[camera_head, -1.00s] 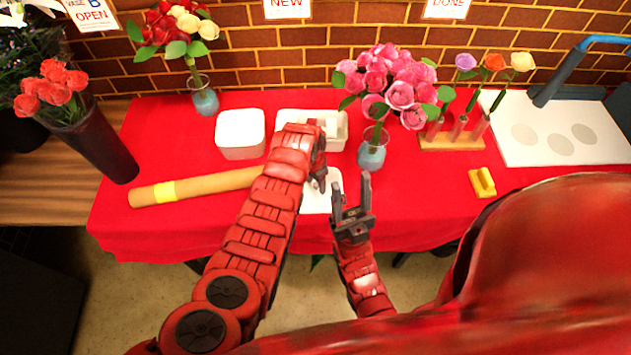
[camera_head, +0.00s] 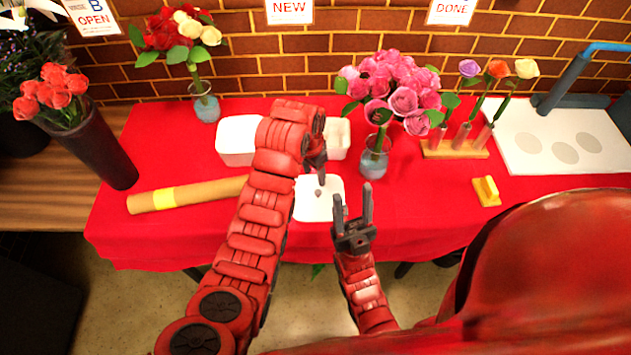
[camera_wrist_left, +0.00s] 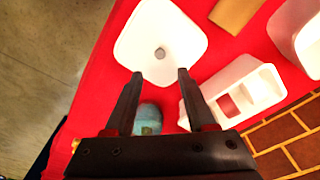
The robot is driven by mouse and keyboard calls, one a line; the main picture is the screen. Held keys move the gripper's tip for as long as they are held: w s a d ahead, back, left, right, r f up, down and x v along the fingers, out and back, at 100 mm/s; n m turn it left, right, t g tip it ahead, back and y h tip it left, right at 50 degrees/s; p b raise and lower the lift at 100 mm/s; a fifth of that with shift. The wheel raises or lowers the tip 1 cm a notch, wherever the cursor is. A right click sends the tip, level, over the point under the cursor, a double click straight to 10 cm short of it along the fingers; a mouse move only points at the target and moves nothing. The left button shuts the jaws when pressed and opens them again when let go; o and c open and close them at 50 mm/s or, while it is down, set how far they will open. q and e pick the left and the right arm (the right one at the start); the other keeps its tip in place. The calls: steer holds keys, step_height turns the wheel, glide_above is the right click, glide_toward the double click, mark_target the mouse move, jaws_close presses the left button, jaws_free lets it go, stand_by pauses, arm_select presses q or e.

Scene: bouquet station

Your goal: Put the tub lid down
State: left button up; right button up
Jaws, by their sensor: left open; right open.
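The tub lid (camera_head: 307,208) is a white rounded square with a small grey knob. It lies on the red cloth near the table's front edge, and it also shows in the left wrist view (camera_wrist_left: 185,38). My left gripper (camera_head: 318,172) is open and empty, just behind the knob and apart from it. In the left wrist view its fingertips (camera_wrist_left: 160,73) point toward the lid. The open white tub (camera_head: 339,136) stands behind, partly hidden by my left arm. My right gripper (camera_head: 353,203) is open and empty, just right of the lid.
A white tub (camera_head: 235,141) stands left of my left arm. A paper roll (camera_head: 180,195) lies at the left. A vase of pink roses (camera_head: 373,160) stands close right of the lid. A yellow block (camera_head: 487,191) lies farther right, with bare cloth between.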

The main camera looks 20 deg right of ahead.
arm_select(q)
step_height(320, 180, up, 2)
steer(key=shift+s+a+r, duration=0.1)
steer(key=shift+r, duration=0.05)
